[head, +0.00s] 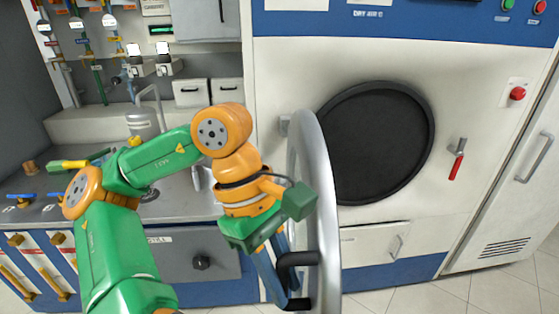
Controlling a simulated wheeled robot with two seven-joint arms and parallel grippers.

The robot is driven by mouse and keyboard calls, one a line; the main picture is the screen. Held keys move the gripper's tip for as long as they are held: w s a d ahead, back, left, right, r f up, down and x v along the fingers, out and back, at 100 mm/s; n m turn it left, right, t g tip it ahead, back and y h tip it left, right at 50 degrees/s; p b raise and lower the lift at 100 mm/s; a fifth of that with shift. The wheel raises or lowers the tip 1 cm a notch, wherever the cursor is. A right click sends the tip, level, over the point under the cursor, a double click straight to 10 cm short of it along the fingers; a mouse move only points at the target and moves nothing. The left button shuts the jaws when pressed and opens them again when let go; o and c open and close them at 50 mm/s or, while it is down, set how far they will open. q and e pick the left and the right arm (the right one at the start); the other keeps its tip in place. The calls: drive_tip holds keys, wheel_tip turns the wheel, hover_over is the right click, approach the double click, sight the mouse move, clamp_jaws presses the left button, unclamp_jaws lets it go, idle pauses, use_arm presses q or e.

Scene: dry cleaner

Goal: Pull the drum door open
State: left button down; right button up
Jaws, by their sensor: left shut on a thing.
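The drum door (326,200) is a silver ring seen almost edge-on. It stands swung out from the white machine, hinged at the left of the round drum opening (375,145). The opening is uncovered, with a dark rim and dark inside. A black door handle (298,259) sticks out on the door's left side, low down. My left gripper (282,284) reaches down to this handle and is shut on it. The fingers partly overlap the handle, so the exact contact is hidden. My right gripper is not in view.
A red-handled lever (457,162) and a red button (517,94) sit right of the opening. A drawer (375,243) is below it. A sink counter (180,205) with taps lies left, behind my left arm. Tiled floor (440,292) is clear at the lower right.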

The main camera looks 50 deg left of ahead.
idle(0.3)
use_arm(q)
drive_tip(key=c, duration=0.8)
unclamp_jaws()
drive_tip(key=shift+o, duration=0.2)
drive_tip(key=p+v, duration=0.1)
drive_tip(key=v, duration=0.6)
drive_tip(key=shift+p, duration=0.35)
